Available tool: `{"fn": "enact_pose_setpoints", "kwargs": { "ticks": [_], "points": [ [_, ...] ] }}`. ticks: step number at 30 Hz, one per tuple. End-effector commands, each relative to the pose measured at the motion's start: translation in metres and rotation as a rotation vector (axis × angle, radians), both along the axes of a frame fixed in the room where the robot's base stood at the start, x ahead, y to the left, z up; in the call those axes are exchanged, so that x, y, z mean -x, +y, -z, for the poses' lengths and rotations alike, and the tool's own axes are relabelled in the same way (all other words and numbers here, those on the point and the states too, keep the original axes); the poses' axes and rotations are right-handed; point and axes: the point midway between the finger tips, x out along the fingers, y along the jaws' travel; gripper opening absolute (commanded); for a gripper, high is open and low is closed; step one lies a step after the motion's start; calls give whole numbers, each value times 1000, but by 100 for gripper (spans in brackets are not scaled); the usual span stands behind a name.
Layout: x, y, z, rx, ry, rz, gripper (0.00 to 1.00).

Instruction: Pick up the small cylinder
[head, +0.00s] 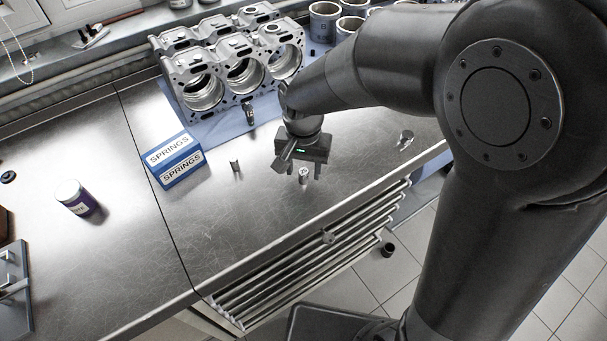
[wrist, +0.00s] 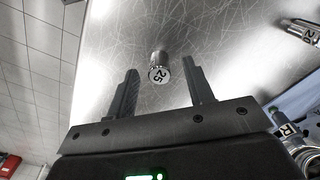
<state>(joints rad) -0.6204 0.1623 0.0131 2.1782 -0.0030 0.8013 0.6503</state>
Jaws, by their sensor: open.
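A small metal cylinder (head: 304,174) stands on the steel workbench in the head view. In the wrist view the small cylinder (wrist: 158,66) shows a top face marked with a number that looks like 25. My gripper (head: 303,168) is just above and around it in the head view. In the wrist view my open gripper (wrist: 162,80) has one finger on each side of the cylinder, with a gap on both sides. I cannot tell how far the fingertips are above the bench.
The blue SPRINGS box (head: 173,160) and a small dark part (head: 235,166) lie left of my gripper. The engine block (head: 232,62) stands behind. A metal part (head: 405,138) lies to the right. The bench's front edge, with drawers (head: 320,265) below, is close.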

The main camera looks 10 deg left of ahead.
Motion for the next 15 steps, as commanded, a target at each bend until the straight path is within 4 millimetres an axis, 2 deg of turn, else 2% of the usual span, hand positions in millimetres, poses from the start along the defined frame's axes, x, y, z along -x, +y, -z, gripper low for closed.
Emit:
{"fn": "enact_pose_setpoints", "kwargs": {
  "ticks": [4,11,15],
  "points": [
    [0,-1,14,1,1,1,48],
    [0,0,14,0,0,0,48],
    [0,0,14,0,0,0,37]
  ]
}}
